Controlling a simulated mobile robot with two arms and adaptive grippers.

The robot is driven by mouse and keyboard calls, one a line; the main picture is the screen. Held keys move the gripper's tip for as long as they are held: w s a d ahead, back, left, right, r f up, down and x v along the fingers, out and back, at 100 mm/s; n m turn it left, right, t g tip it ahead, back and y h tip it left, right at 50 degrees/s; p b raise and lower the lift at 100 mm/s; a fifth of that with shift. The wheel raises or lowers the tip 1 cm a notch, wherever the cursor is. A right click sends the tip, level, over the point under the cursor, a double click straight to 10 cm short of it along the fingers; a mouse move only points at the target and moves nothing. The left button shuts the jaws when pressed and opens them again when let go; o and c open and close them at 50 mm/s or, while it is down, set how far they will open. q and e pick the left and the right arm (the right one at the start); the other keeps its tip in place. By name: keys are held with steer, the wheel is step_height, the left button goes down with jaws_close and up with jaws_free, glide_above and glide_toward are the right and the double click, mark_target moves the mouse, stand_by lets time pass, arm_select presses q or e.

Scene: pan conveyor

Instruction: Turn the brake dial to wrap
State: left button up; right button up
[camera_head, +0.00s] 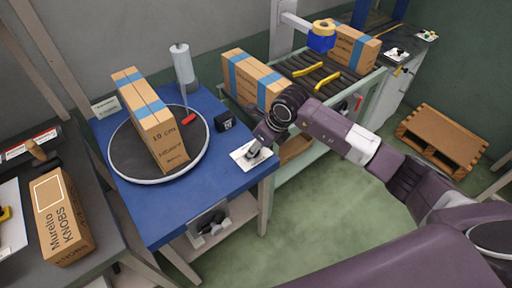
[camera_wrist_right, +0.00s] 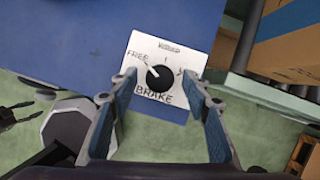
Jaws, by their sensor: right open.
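The brake dial (camera_wrist_right: 159,77) is a round black knob on a white plate (camera_wrist_right: 140,49) at the corner of the blue table. Its white pointer aims up-left toward the word FREE; BRAKE is written below it. The label at the plate's right is partly hidden and I cannot read it. My right gripper (camera_wrist_right: 163,92) is open, with its two fingers reaching toward the dial's left and right sides; I cannot tell whether they touch it. In the head view my right gripper (camera_head: 258,148) is over the plate (camera_head: 242,158), hiding most of the dial. My left gripper is not in view.
The blue table (camera_head: 228,179) holds a round turntable (camera_head: 124,153) with a tall carton (camera_head: 160,130), a pale post (camera_head: 182,65) and a small black box (camera_head: 224,122). A roller conveyor (camera_head: 286,63) with cartons stands behind my right arm. A pallet (camera_head: 443,138) lies right.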

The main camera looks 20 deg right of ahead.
steer(key=shift+c, duration=0.7)
steer(key=c, duration=1)
steer(key=shift+m, duration=0.3)
steer(key=m+h, duration=0.1)
steer(key=m, duration=0.1)
steer(key=m+t+b, duration=0.1)
steer(key=m, duration=0.1)
steer(key=shift+a+f+h, duration=0.1)
steer(key=shift+a+h, duration=0.1)
steer(key=shift+h, duration=0.2)
steer(key=m+b, duration=0.1)
steer(key=m, duration=0.1)
steer(key=m+h+b, duration=0.1)
steer(key=m, duration=0.1)
steer(key=shift+a+m+h, duration=0.15)
steer(key=shift+m+h, duration=0.15)
steer(key=shift+m, duration=0.1)
steer(key=shift+m+h+b, duration=0.5)
steer(key=shift+m+b, duration=0.1)
steer(key=shift+m, duration=0.5)
steer(key=shift+g, duration=0.3)
